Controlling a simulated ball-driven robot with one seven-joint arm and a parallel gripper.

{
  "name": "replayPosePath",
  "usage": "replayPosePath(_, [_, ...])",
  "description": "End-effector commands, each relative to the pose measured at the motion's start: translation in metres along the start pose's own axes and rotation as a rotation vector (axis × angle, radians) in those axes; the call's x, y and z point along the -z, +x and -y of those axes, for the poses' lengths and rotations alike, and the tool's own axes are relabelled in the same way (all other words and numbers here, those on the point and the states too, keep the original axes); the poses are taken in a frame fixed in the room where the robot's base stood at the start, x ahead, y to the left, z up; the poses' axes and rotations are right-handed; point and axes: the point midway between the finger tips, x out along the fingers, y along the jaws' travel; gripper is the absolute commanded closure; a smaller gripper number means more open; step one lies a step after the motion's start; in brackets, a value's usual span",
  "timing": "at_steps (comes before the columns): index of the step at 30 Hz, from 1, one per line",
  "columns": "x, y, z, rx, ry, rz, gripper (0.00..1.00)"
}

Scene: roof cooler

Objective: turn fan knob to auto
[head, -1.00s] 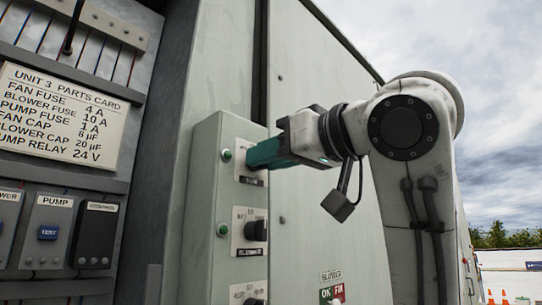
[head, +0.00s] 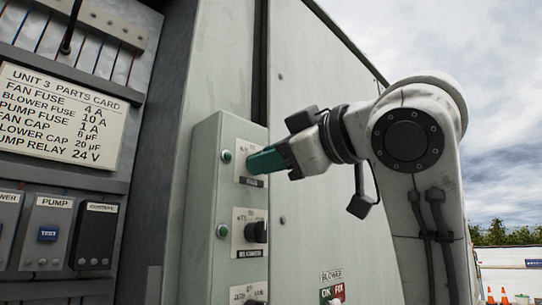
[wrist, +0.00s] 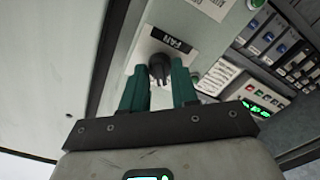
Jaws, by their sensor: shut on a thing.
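The fan knob (wrist: 160,68) is a dark knob on a white plate marked FAN (wrist: 182,38). In the wrist view it sits between the two green fingers of my gripper (wrist: 160,80), which is shut on it. In the head view my gripper (head: 256,163) reaches in from the right to the top plate (head: 250,181) of the grey-green control box (head: 205,165). Its fingers hide the fan knob there. I cannot read which setting the knob points to.
Green buttons (head: 226,155) run along the box's left. A parts card (head: 62,115) and relay modules (head: 47,232) are to the left. A large cabinet panel (head: 320,220) stands behind my gripper.

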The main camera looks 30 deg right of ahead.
Motion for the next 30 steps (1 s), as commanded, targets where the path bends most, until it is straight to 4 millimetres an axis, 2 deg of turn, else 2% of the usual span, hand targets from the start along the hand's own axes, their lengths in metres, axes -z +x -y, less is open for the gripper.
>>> replayPosePath(7, [0.0003, 0.0000, 0.0003, 0.000, -0.070, -0.001, 1.00])
replayPosePath(21, [0.0002, 0.0000, 0.0005, 0.001, -0.082, -0.001, 1.00])
replayPosePath(22, [0.0002, 0.0000, 0.0005, 0.001, -0.082, -0.001, 0.70])
replayPosePath(30, [0.0002, 0.0000, 0.0004, 0.001, -0.081, 0.000, 0.46])
